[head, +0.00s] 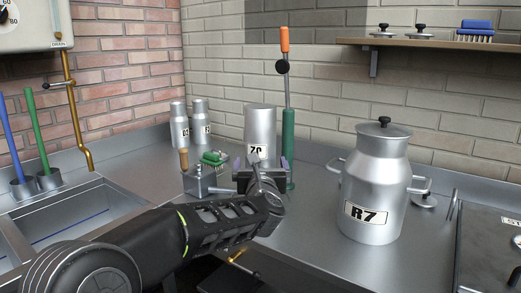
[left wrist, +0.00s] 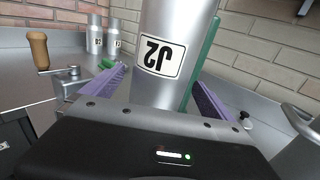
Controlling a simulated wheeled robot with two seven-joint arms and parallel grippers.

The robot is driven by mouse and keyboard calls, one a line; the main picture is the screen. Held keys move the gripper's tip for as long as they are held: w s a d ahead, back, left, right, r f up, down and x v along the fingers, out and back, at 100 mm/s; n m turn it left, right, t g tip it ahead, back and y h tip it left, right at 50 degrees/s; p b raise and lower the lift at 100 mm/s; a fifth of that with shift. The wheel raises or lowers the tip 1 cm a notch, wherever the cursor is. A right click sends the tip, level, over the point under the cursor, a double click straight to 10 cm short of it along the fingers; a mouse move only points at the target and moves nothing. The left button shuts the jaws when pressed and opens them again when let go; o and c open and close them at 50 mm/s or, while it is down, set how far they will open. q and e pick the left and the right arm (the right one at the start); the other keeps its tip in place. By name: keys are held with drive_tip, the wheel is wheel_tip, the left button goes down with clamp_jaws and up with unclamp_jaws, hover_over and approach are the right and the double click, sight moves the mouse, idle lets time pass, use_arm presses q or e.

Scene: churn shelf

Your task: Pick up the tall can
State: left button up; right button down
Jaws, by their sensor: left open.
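A tall silver can (head: 261,122) with a white label that looks like J2 stands on the steel counter near the back wall. In the left wrist view the can (left wrist: 172,22) fills the upper middle. My left gripper (head: 260,164) is open, with one purple finger on each side of the can's lower part. The wrist view shows the fingers (left wrist: 158,78) apart, with a gap visible at the left finger. Contact on the right side is unclear. The can's base is hidden behind the gripper. My right gripper is not in view.
A green post with an orange-tipped lever (head: 288,140) stands close to the can's right. A lidded churn marked R7 (head: 374,190) stands further right. A sink (head: 80,215) lies at left.

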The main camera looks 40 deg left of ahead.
sight(260, 106)
use_arm(q)
drive_tip(key=x, duration=0.3)
idle(0.5)
drive_tip(key=c, duration=1.8)
drive_tip(key=shift+r, duration=0.1)
drive_tip(key=shift+r, duration=0.1)
wheel_tip(260, 106, up, 18)
drive_tip(key=p, duration=0.6)
drive_tip(key=shift+s+f, duration=0.1)
drive_tip(key=shift+f, duration=0.1)
